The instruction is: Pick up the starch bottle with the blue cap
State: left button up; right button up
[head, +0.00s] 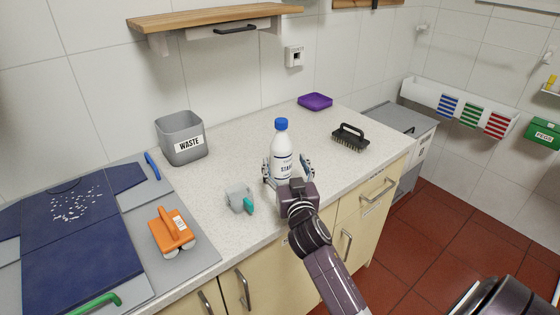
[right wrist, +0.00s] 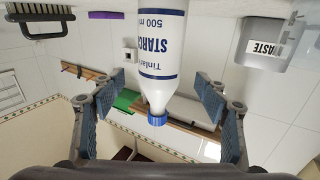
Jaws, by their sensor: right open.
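The starch bottle (head: 281,160) is white with a blue cap (head: 281,124) and stands upright on the worktop. My right gripper (head: 287,170) is open at the bottle, with one finger on each side of it. In the right wrist view, which is upside down, the bottle (right wrist: 162,45) shows between the two spread fingers (right wrist: 160,92), and its blue cap (right wrist: 157,119) is clear. Gaps show between the fingers and the bottle there. The gripper body hides the bottle's base in the head view. My left gripper is not in view.
A grey waste bin (head: 182,139), a grey-teal item (head: 239,199) and an orange-handled tool (head: 172,232) are to the left. A black brush (head: 350,137) and a purple tray (head: 315,101) are to the right. A wooden shelf (head: 212,17) hangs above.

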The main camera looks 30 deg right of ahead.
aim_at(281, 153)
jog(key=x, duration=0.2)
jog(key=shift+w+d+p, duration=0.15)
jog(key=shift+w+p, duration=0.1)
jog(key=shift+p, duration=0.15)
jog(key=x, duration=0.3)
jog(key=shift+w+f, duration=0.15)
jog(key=shift+f, duration=0.1)
jog(key=c, duration=1.5)
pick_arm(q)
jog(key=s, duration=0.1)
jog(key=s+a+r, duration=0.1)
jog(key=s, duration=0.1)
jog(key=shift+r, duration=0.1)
pick_arm(e)
jog(key=shift+c, duration=0.3)
